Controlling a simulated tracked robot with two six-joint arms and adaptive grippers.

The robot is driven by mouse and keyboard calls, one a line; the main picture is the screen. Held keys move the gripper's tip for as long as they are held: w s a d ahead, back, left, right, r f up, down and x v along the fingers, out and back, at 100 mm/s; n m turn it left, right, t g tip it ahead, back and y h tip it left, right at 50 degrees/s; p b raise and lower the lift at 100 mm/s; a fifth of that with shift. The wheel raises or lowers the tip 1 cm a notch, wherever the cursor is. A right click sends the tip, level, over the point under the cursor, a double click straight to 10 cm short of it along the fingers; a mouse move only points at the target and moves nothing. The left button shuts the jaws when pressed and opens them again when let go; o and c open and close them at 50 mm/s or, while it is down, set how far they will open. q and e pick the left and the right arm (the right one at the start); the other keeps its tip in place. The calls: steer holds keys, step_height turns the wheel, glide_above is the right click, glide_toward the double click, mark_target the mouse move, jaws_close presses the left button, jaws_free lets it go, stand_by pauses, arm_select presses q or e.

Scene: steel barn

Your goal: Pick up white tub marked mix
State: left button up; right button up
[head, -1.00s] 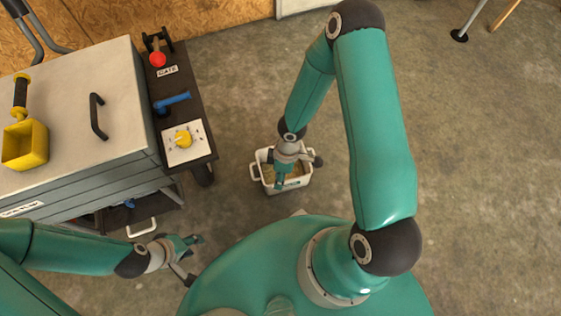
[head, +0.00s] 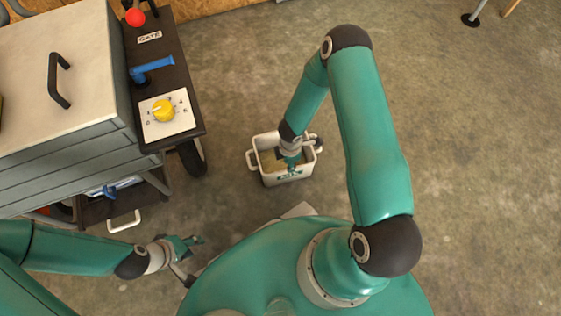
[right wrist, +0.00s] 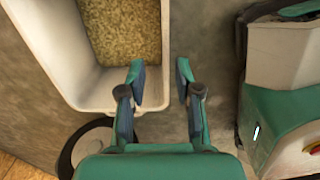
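The white tub (head: 284,179) stands on the concrete floor, open at the top, with grainy tan contents and a handle at each side. Dark lettering on its near wall is too small to read surely. The tub's rim corner and contents also show in the right wrist view (right wrist: 45,60). My right gripper (right wrist: 160,75) is open and empty, its fingers apart near that rim corner; in the head view it overlaps the tub. I cannot tell its height over the rim. My left gripper (head: 192,257) is open and empty, low beside my base.
A grey cabinet (head: 60,130) with a dark side shelf (head: 150,75) stands at left. The shelf carries a yellow dial (head: 163,111), a blue lever (head: 152,69) and a red knob (head: 135,17). The floor right of the tub is clear.

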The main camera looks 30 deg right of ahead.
step_height(320, 180, down, 6)
steer(key=b, duration=0.2)
steer(key=shift+s+d+f, duration=0.15)
steer(key=shift+f, duration=0.1)
steer(key=shift+c, duration=0.3)
jaws_close()
